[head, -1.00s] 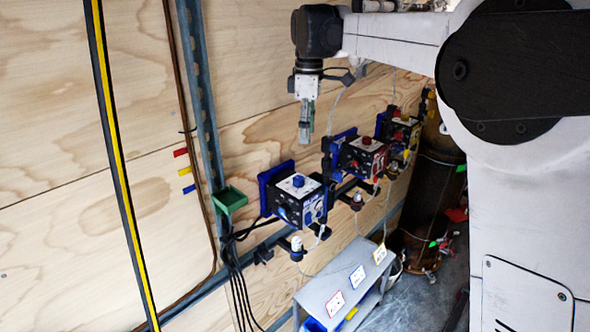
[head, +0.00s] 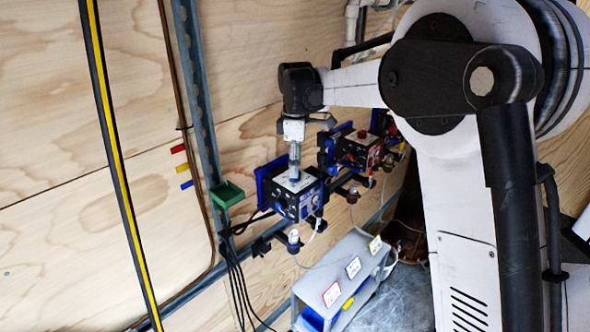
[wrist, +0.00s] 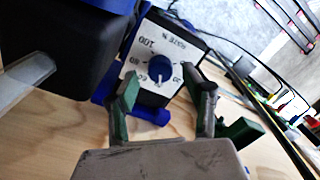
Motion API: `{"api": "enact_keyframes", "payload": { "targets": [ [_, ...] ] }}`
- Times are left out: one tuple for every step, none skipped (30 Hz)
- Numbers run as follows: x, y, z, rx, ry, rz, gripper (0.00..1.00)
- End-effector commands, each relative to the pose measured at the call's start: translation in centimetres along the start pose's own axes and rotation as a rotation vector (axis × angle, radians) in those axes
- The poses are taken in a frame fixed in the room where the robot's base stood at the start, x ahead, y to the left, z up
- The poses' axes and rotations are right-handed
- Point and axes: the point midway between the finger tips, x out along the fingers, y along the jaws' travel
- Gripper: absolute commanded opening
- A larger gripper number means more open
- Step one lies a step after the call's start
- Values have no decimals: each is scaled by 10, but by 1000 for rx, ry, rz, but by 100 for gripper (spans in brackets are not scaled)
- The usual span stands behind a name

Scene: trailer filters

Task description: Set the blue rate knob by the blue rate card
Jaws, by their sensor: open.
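The blue rate knob (wrist: 161,68) sits on a white dial plate marked "RATE %" with numbers such as 100 and 80. A pale mark shows near its lower edge; its exact setting is unclear. My gripper (wrist: 162,84) is open, its green fingers on either side of the knob in this picture; contact cannot be told. In the head view my gripper (head: 295,169) points down over the top of the blue pump box (head: 300,200) and largely hides the knob. The blue-bordered card (head: 353,267) lies on the grey bench, its writing too small to read.
A red-knobbed box (head: 358,152) stands close on the right, with another partly hidden behind my arm. Red-bordered (head: 332,293) and yellow-bordered (head: 375,244) cards flank the blue one. A green tray (head: 228,194) is left of the blue box. Cables hang below.

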Motion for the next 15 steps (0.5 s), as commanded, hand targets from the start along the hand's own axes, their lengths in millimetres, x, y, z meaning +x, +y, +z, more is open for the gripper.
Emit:
{"api": "enact_keyframes", "payload": {
  "targets": [
    [6,0,0,0,0,0,45],
    [9,0,0,0,0,0,45],
    [13,0,0,0,0,0,45],
    [15,0,0,0,0,0,45],
    [17,0,0,0,0,0,45],
    [19,0,0,0,0,0,45],
    [20,0,0,0,0,0,45],
    [21,0,0,0,0,0,45],
    [22,0,0,0,0,0,45],
    [22,0,0,0,0,0,45],
    [23,0,0,0,0,0,45],
    [23,0,0,0,0,0,45],
    [23,0,0,0,0,0,45],
    [23,0,0,0,0,0,45],
    [23,0,0,0,0,0,45]
  ]
}}
